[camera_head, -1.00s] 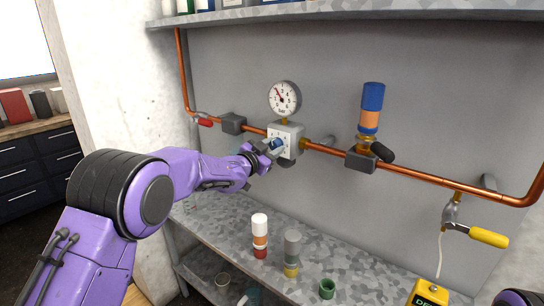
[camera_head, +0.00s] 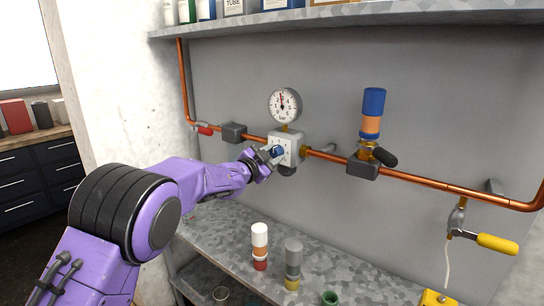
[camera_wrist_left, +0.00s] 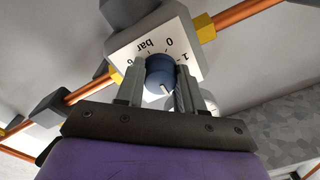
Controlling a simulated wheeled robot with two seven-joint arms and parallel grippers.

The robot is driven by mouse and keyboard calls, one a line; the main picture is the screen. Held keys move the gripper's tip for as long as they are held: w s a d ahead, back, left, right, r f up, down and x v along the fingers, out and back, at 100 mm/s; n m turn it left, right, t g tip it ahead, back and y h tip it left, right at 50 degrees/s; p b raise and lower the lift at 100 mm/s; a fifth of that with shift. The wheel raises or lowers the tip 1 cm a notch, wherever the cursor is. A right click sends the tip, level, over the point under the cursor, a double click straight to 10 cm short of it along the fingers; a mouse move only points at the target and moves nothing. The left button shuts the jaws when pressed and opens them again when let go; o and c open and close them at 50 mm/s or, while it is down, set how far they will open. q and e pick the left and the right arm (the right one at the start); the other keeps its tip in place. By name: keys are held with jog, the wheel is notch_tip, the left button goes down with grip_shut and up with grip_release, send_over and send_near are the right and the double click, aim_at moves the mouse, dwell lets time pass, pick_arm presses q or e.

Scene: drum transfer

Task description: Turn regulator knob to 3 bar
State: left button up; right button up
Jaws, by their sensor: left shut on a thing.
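The regulator is a pale box (camera_head: 295,138) on the copper pipe, with a blue knob (camera_head: 278,152) on its front. A round pressure gauge (camera_head: 285,105) stands above it, its red needle pointing nearly straight up; its exact reading is too small to tell. My left gripper (camera_head: 269,155) is at the knob. In the left wrist view its two fingers (camera_wrist_left: 160,85) lie on either side of the blue knob (camera_wrist_left: 159,70), shut on it. The dial face (camera_wrist_left: 150,42) shows "bar", 0 and 1 there; a finger hides part of the scale. My right gripper is out of view.
A copper pipe (camera_head: 430,184) runs across the wall with a blue and orange cylinder (camera_head: 372,112) and a yellow-handled valve (camera_head: 492,242). Small cylinders (camera_head: 260,243) stand on the grey shelf below.

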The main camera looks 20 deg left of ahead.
pick_arm(q)
jog(key=o, duration=1)
jog(key=shift+o, duration=0.2)
jog(key=shift+s, duration=0.1)
jog(key=b+v, duration=0.3)
jog(key=v, duration=0.7)
jog(key=shift+a, duration=0.15)
jog(key=shift+s, duration=0.15)
